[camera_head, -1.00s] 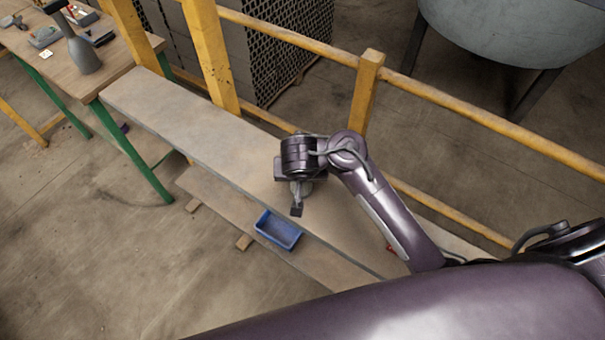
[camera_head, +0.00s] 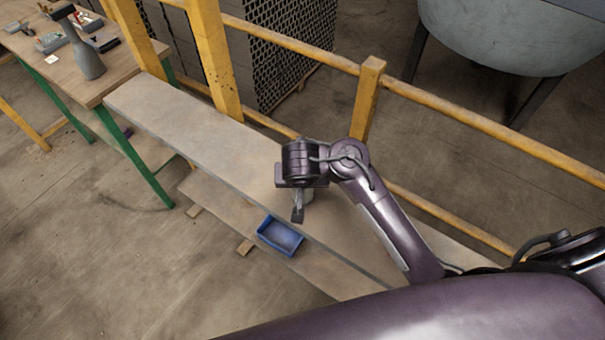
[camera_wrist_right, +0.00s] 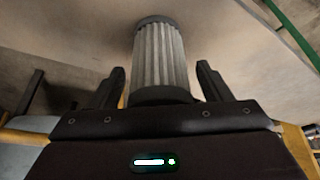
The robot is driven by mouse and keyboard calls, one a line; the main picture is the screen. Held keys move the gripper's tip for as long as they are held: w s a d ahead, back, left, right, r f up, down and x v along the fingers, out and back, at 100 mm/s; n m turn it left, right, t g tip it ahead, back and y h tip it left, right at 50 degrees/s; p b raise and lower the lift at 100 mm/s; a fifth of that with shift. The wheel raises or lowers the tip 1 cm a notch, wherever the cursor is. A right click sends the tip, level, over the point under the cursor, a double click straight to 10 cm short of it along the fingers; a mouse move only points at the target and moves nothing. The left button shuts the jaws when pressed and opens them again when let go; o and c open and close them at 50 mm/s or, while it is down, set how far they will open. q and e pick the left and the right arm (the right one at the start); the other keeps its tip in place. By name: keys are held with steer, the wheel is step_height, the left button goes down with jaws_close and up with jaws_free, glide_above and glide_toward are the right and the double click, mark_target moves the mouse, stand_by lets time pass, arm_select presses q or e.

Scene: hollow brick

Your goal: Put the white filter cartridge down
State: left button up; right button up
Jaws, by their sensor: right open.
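The white filter cartridge (camera_wrist_right: 160,58) is pleated, with dark end caps. In the right wrist view it stands between the two fingers of my right gripper (camera_wrist_right: 162,82), with a gap on each side. The fingers are open and do not touch it. In the head view my right gripper (camera_head: 298,208) is low over the grey bench top, and a small part of the cartridge (camera_head: 308,196) shows beside the finger. Most of the cartridge is hidden there by my wrist. The cartridge appears to rest on the bench top (camera_head: 190,125). My left gripper is not in view.
A blue bin (camera_head: 281,236) sits on the lower shelf (camera_head: 225,210) in front of the bench. A yellow railing (camera_head: 450,119) runs behind the bench. A wooden table (camera_head: 120,68) with a grey bottle-shaped object (camera_head: 88,60) stands at the left. The bench top's left part is clear.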

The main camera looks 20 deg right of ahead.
steer(key=v, duration=1.1)
steer(key=shift+s, duration=0.1)
